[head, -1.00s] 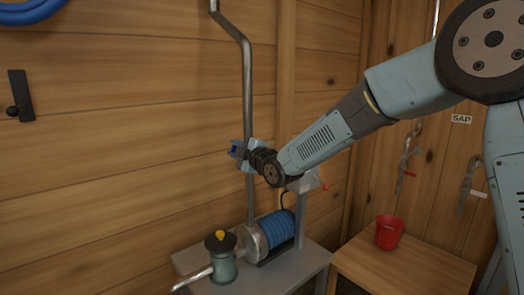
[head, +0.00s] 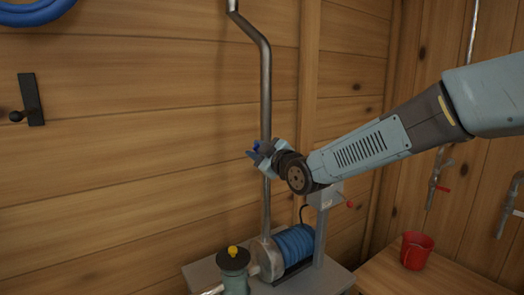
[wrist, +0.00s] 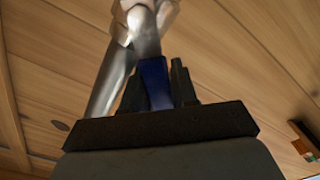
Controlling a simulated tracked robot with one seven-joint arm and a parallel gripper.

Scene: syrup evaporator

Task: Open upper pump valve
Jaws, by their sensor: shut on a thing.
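The upper pump valve sits on the vertical steel pipe (head: 265,95) above the pump (head: 267,255). Its blue handle (wrist: 155,82) is between my gripper's two dark fingers in the wrist view, with the metal valve body (wrist: 143,25) just beyond. My gripper (head: 262,152) is shut on this handle. In the head view my gripper covers most of the valve, and only bits of blue show at its left side. How far the handle is turned cannot be told.
A blue motor (head: 295,243) and a yellow-topped filter pot (head: 234,262) stand on the grey bench below. A red bucket (head: 416,251) is on the wooden table at right. Valves with red (head: 442,189) and white levers hang on the right wall. A dark wall bracket (head: 30,100) is at left.

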